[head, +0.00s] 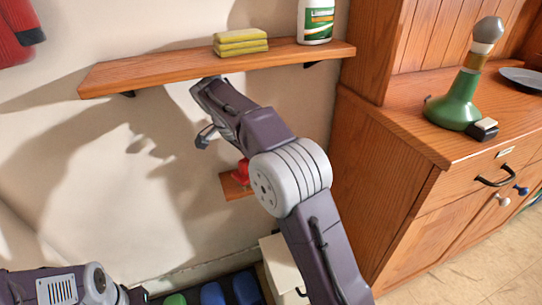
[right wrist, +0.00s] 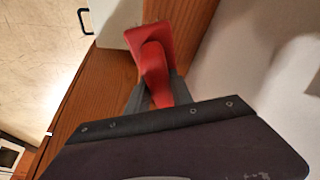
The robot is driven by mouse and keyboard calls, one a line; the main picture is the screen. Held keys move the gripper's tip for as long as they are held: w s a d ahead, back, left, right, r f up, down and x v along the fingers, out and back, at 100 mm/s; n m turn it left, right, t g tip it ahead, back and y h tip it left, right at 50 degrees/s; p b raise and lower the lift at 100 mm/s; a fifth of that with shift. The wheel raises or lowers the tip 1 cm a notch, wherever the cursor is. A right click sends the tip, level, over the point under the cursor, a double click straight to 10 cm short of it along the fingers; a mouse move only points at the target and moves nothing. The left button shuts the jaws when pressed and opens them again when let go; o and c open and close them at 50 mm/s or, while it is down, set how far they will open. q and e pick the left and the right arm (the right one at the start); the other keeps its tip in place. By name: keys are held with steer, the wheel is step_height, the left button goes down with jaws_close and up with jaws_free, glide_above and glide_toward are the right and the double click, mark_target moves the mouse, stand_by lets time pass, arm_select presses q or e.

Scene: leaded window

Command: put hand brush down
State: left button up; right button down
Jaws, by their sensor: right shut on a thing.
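The red hand brush (right wrist: 152,60) shows in the right wrist view as a flared red piece; its bristles cannot be made out. My right gripper (right wrist: 153,92) is shut on it, with a grey finger on either side. In the head view a bit of red (head: 240,172) shows at the left edge of my right arm, just over a small wooden ledge (head: 235,187) on the wall. Most of the brush is hidden by the arm there. I cannot tell whether it touches the ledge. My left arm is at the bottom left, its gripper not clearly shown.
A wooden shelf (head: 180,69) above holds yellow sponges (head: 240,42) and a white bottle (head: 316,22). A wooden cabinet (head: 390,190) stands to the right. A white box (head: 282,262) and several colored items (head: 212,294) are low down.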

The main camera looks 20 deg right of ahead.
steer(key=d, duration=0.1)
steer(key=w+d, duration=0.1)
steer(key=d, duration=0.2)
steer(key=shift+w+d+p, duration=0.25)
steer(key=shift+w+p, duration=0.05)
steer(key=shift+p, duration=0.05)
steer(key=shift+s+a+f+b, duration=0.1)
steer(key=shift+f+b, duration=0.8)
steer(key=shift+b, duration=0.25)
steer(key=shift+a+r, duration=0.15)
steer(key=c, duration=1.1)
jaws_free()
